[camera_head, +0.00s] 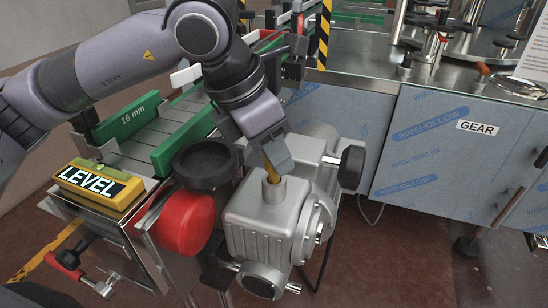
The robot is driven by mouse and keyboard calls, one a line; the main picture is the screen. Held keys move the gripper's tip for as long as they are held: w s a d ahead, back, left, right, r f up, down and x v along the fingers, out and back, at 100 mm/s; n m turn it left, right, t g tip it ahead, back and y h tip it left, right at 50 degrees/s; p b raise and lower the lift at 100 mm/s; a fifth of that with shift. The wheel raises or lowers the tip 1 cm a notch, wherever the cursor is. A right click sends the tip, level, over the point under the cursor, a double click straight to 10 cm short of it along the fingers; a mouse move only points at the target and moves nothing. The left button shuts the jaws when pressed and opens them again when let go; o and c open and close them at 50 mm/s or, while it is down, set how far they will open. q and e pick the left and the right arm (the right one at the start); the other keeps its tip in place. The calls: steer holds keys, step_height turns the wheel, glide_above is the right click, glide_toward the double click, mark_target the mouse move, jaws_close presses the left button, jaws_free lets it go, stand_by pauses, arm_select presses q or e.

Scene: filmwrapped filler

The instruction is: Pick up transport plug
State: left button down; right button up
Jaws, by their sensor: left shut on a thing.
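The transport plug (271,169) looks like a small yellow-brown piece. It stands at the short round neck on top of the silver gear housing (262,212). My left gripper (275,158) comes down from above and is shut on the plug. The fingers hide part of the plug. I cannot tell whether its lower end is still inside the neck. My right gripper is not in view.
A black round cup (205,163) and a red round knob (187,222) sit close left of the housing. A yellow LEVEL box (98,186) and green 16 mm guide (130,117) are further left. A steel cabinet marked GEAR (430,150) stands behind right.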

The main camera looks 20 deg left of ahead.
arm_select(q)
step_height(320, 180, up, 18)
steer(key=shift+r, duration=0.2)
steer(key=shift+p, duration=0.3)
step_height(320, 180, up, 3)
steer(key=p, duration=0.3)
stand_by(0.3)
stand_by(0.5)
